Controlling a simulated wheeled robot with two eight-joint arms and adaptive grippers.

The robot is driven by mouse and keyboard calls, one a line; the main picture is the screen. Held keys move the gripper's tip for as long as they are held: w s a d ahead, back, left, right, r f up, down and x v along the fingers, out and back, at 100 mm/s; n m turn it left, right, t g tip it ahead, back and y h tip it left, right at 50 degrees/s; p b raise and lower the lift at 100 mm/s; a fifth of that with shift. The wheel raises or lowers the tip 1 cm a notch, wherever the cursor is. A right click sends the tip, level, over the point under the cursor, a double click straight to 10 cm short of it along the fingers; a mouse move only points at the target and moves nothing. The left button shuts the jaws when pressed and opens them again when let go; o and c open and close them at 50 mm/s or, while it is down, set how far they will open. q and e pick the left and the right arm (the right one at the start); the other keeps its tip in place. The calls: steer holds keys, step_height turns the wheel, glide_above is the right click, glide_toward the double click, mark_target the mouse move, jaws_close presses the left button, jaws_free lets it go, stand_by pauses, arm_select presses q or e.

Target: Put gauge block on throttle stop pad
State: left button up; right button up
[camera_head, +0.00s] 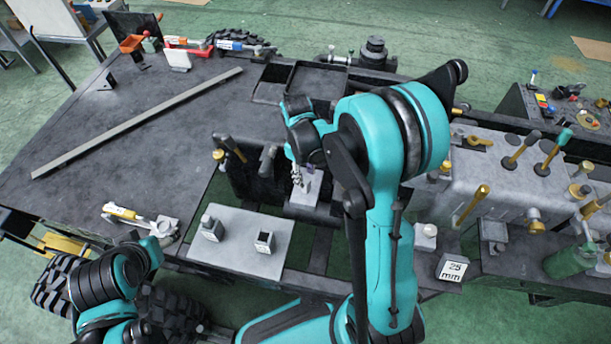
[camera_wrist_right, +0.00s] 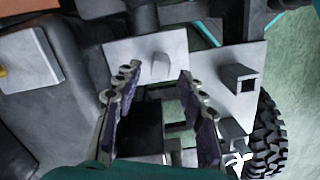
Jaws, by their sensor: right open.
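A small pale block marked "25 mm" (camera_head: 453,268), which looks like the gauge block, sits at the right on the dark frame. My right gripper (camera_head: 299,178) is far to its left, pointing down over the middle of the chassis. Its two fingers are apart in the right wrist view (camera_wrist_right: 158,85), with no held object visible between them. A small pale pad (camera_head: 307,190) lies just below the fingers in the head view; I cannot tell whether it is the throttle stop pad. My left arm shows at the lower left, but its gripper is not visible.
A light plate (camera_head: 240,258) with two small posts lies left of my right gripper; it also shows in the right wrist view (camera_wrist_right: 205,62). A grey metal box (camera_head: 500,185) with upright levers stands right. A long bar (camera_head: 140,122) lies on the dark tabletop, mostly clear around it.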

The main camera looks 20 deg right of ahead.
step_height(320, 180, up, 9)
steer(key=p, duration=0.2)
steer(key=s+a+r+m+t, duration=0.2)
steer(key=s+r+m+t, duration=0.1)
steer(key=s, duration=0.3)
steer(key=s+a+r+m+t, duration=0.2)
steer(key=s+r+m+t, duration=0.1)
steer(key=s+r+t, duration=0.2)
steer(key=shift+s+a+r+y, duration=0.3)
steer(key=shift+s+a, duration=0.05)
steer(key=shift+s, duration=0.1)
step_height(320, 180, down, 7)
steer(key=b, duration=0.6)
steer(key=shift+b, duration=0.3)
steer(key=shift+d, duration=0.1)
